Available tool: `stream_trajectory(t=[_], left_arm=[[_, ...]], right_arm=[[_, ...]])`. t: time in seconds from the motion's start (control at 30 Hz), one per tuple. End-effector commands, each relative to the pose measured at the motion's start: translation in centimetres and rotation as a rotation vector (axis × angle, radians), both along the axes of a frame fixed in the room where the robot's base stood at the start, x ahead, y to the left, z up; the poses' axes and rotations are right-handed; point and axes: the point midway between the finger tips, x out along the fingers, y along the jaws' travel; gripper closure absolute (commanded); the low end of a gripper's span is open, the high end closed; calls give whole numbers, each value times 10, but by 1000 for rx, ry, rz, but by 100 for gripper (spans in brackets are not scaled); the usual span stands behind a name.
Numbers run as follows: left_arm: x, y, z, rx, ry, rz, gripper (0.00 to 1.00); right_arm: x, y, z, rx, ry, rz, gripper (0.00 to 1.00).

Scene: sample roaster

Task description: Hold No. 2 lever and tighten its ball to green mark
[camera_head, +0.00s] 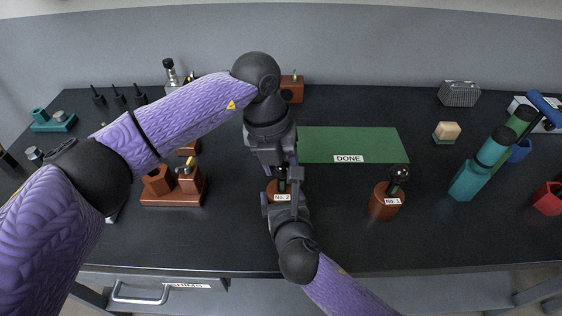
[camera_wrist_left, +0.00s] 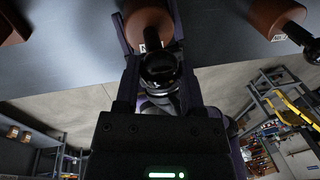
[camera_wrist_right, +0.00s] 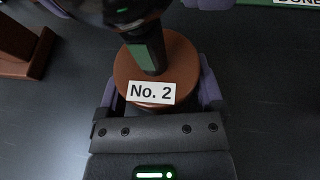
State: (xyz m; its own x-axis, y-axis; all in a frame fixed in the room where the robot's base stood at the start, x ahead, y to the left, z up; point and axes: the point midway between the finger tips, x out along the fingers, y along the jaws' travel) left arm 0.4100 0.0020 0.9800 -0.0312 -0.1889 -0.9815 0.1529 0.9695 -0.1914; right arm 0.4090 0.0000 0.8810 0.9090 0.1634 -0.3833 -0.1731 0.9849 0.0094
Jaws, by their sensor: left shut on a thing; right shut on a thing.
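The No. 2 lever (camera_head: 271,187) stands upright on the table, mostly hidden by my grippers in the head view. Its round brown base (camera_wrist_right: 178,66) carries a "No. 2" label. A dark stem with a green mark (camera_wrist_right: 147,54) rises from the base in the right wrist view. Its glossy black ball (camera_wrist_left: 158,68) shows in the left wrist view. My left gripper (camera_head: 283,168) reaches down from above and is shut on the ball. My right gripper (camera_head: 284,200) comes from the front, low, and is shut on the base. The ball's exact seating against the mark is unclear.
The No. 1 lever (camera_head: 384,202) stands to the right. The green DONE mat (camera_head: 365,140) lies behind, bare. A brown wooden stand (camera_head: 172,196) is on the left. Teal and green cylinders (camera_head: 470,182) stand at the right. The front table area is clear.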

Motion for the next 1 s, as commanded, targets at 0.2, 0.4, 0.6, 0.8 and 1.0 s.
stream_trajectory(t=[0.2,0.4,0.6,0.8,1.0], left_arm=[[1,0,1,0,-2,-166,100],[1,1,1,1,-1,-282,100],[1,1,1,1,-2,-354,100],[2,1,1,1,-2,-385,100],[2,1,0,1,-2,-389,100]], right_arm=[[0,-1,0,0,1,-2,94],[0,-1,0,0,1,-2,94],[0,-1,0,0,2,-2,94],[0,-1,0,0,2,-2,94],[0,-1,-1,0,2,-2,94]])
